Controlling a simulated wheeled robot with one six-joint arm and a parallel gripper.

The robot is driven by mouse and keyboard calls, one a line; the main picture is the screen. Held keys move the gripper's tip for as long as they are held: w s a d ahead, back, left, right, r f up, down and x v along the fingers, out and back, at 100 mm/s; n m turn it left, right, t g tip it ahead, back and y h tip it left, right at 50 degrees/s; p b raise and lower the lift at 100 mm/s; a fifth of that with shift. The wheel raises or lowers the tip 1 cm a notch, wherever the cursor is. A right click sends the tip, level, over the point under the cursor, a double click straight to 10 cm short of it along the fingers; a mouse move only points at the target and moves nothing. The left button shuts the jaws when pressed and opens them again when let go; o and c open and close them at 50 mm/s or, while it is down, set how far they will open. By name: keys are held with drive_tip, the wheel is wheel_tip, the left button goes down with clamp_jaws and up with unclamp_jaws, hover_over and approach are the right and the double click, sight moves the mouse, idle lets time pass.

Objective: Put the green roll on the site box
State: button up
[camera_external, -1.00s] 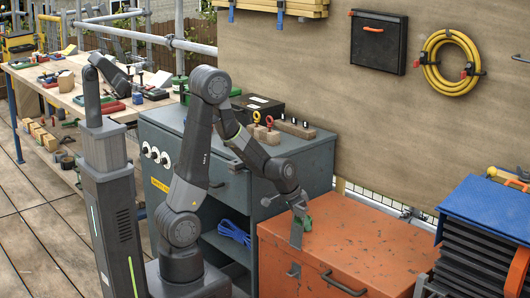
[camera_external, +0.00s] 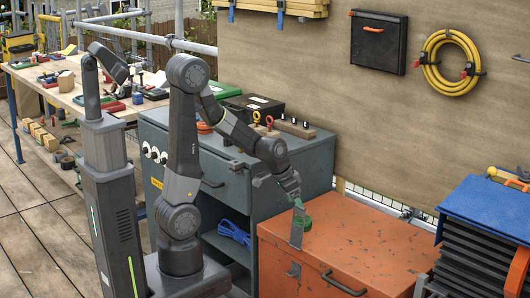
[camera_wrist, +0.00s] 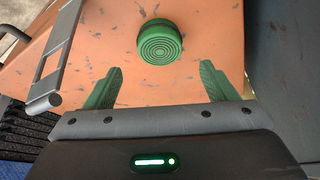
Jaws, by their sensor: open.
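The green roll (camera_wrist: 160,42) is a short cylinder with ringed grooves on its top. It sits on the orange lid of the site box (camera_external: 345,240), near the box's left back corner; it also shows in the external view (camera_external: 306,222). My gripper (camera_wrist: 158,84) is open, with its two green fingers apart. In the wrist view the roll lies beyond the fingertips, centred between them and not touching either. In the external view my gripper (camera_external: 295,196) is just above and beside the roll, partly in front of it.
A grey metal bracket (camera_wrist: 55,60) shows at the left of the wrist view. A grey cabinet (camera_external: 315,165) stands behind the box. Black crates with a blue lid (camera_external: 490,212) stand to the right. The rest of the box lid is clear.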

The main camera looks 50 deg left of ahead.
drive_tip(key=shift+p+v, duration=0.45)
drive_tip(key=shift+v, duration=1.65)
drive_tip(key=shift+o, duration=0.2)
drive_tip(key=o, duration=0.4)
drive_tip(key=shift+o, duration=0.2)
